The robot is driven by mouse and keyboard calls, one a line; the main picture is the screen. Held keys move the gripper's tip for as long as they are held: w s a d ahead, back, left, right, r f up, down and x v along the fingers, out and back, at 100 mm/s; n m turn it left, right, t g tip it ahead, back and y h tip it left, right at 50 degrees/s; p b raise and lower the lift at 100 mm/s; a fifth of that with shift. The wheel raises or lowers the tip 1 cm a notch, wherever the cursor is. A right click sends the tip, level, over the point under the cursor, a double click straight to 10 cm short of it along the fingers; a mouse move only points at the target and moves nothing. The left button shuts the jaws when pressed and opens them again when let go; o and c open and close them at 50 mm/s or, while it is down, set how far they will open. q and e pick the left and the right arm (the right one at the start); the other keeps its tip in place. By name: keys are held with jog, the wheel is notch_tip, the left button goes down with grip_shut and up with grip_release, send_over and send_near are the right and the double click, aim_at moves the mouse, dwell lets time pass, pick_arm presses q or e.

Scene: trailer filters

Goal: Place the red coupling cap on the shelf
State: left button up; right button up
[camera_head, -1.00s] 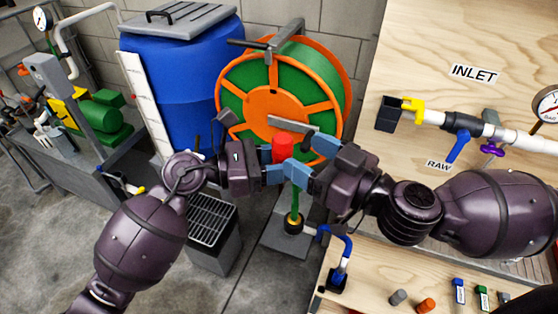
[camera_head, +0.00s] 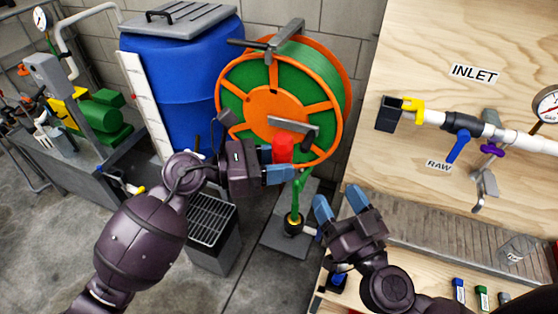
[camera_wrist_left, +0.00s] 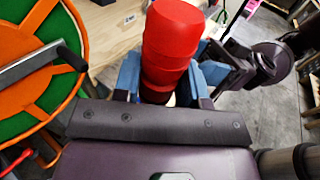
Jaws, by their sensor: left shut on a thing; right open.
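The red coupling cap (camera_head: 282,149) is held in my left gripper (camera_head: 278,167), in front of the hose reel. In the left wrist view the red cap (camera_wrist_left: 170,45) stands up between the blue fingers, which are shut on its lower part. My right gripper (camera_head: 338,203) is open and empty, below and to the right of the cap, apart from it. A wooden shelf-like surface (camera_head: 440,268) lies at the lower right, partly hidden by my right arm.
The orange and green hose reel (camera_head: 270,97) stands close behind the cap. Small blue (camera_head: 458,290) and green (camera_head: 482,296) items sit at the lower right. A grey ledge (camera_head: 430,232) runs below the INLET board with its pipe (camera_head: 500,132). A clear cup (camera_head: 515,250) stands there.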

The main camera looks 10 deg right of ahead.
jog(key=s+d+f+g+h, duration=0.1)
jog(key=s+d+f+g, duration=0.1)
jog(key=f, duration=0.5)
jog(key=s+d+f+g+h, duration=0.2)
jog(key=d+f, duration=0.3)
jog(key=f, duration=0.3)
jog(key=s+d+f+g+h, duration=0.1)
jog(key=d+f+g, duration=0.3)
jog(key=f, duration=0.4)
jog(key=shift+s+f, duration=0.15)
jog(key=shift+s, duration=0.5)
